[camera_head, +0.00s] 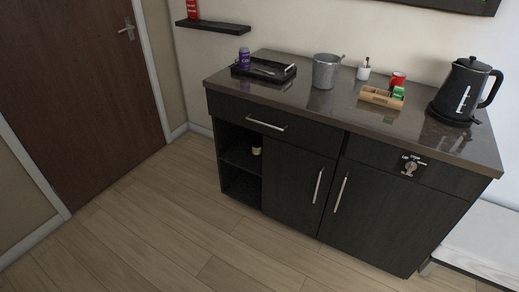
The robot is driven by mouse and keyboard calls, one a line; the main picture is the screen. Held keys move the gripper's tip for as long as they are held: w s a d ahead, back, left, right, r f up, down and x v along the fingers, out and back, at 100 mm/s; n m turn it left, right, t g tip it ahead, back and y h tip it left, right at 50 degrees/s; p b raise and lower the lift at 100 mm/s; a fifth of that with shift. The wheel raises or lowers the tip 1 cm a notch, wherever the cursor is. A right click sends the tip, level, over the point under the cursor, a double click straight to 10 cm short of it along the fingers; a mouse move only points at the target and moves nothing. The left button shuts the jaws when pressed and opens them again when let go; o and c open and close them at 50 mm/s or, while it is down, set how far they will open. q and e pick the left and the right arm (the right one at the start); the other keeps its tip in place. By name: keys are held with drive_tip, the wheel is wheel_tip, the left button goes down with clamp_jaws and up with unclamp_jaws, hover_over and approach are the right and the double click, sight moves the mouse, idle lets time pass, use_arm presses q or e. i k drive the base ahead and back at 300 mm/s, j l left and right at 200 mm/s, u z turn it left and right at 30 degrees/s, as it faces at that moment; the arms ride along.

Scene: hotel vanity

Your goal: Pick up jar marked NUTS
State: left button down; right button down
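A small dark jar-like item (256,149) with a pale label stands in the open shelf niche at the left of the dark vanity cabinet. It is too small for me to read any marking, so I cannot tell whether it is the jar marked NUTS. A purple can or jar (244,57) stands at the black tray on the left of the countertop; its marking is also unreadable. Neither of my grippers is in view.
The vanity top (305,97) holds a black tray (236,71), metal ice bucket (325,72), white cup (363,72), red mug (397,79), wooden organizer (380,98) and black kettle (466,88). A wall shelf (213,27) hangs left. The wooden floor (150,235) in front is clear.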

sight(257, 148)
drive_tip(key=i+j, duration=0.1)
drive_tip(key=i+j+z, duration=0.15)
drive_tip(key=i, duration=0.4)
drive_tip(key=i+j+z, duration=0.15)
drive_tip(key=i, duration=0.35)
drive_tip(key=l, duration=0.05)
